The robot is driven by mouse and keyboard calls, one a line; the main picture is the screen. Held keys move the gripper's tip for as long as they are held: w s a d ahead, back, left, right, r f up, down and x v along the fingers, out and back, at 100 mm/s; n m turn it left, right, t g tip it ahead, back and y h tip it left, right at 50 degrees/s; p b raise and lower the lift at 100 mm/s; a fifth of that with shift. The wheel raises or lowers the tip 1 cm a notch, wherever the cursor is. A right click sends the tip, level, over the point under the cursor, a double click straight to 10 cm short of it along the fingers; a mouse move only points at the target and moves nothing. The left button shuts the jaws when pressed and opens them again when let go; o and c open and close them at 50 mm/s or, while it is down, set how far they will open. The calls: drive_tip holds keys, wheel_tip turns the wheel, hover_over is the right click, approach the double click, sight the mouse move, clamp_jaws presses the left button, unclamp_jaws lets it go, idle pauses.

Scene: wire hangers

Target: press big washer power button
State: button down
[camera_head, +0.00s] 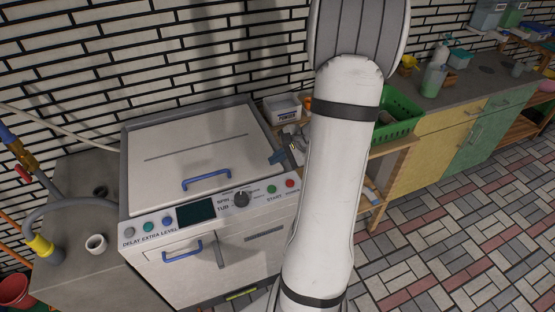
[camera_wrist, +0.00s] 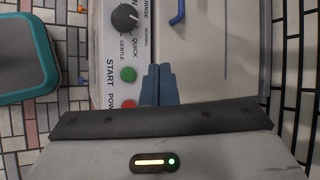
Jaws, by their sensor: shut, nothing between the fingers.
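The big washer (camera_head: 190,150) is white with a flat lid and a sloped control panel. Its red power button (camera_head: 290,183) is at the panel's right end, beside the green start button (camera_head: 271,189). In the wrist view the red button (camera_wrist: 129,104) is just left of my fingers, partly labelled "POW", with the green button (camera_wrist: 128,74) above it. My gripper (camera_wrist: 158,68) is shut and empty, its blue-grey fingers over the strip between buttons and lid. Its tips show in the head view (camera_head: 277,157) by the lid's right edge. I cannot tell their height above the surface.
A black dial (camera_head: 242,199) and dark display (camera_head: 196,213) share the panel. A blue lid handle (camera_head: 206,180) stands up. A powder box (camera_head: 282,107) and green basket (camera_head: 400,118) are behind right. Tiled floor at right is clear.

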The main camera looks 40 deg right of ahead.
drive_tip(key=d+f+m+t, duration=0.1)
drive_tip(key=d+m, duration=0.2)
drive_tip(key=d, duration=0.3)
drive_tip(key=shift+s+f+t+h+p, duration=0.3)
drive_tip(key=shift+s+f+h+p, duration=0.1)
drive_tip(key=shift+s+p, duration=0.05)
drive_tip(key=b, duration=0.5)
hover_over(290, 183)
drive_tip(key=f, duration=0.5)
drive_tip(key=d+f, duration=0.1)
drive_tip(key=f, duration=0.1)
drive_tip(key=shift+s+f, duration=0.35)
drive_tip(key=shift+f+b, duration=0.55)
drive_tip(key=shift+f, duration=0.05)
drive_tip(key=shift+f, duration=0.1)
drive_tip(key=shift+f+b, duration=0.3)
drive_tip(key=shift+b, duration=0.4)
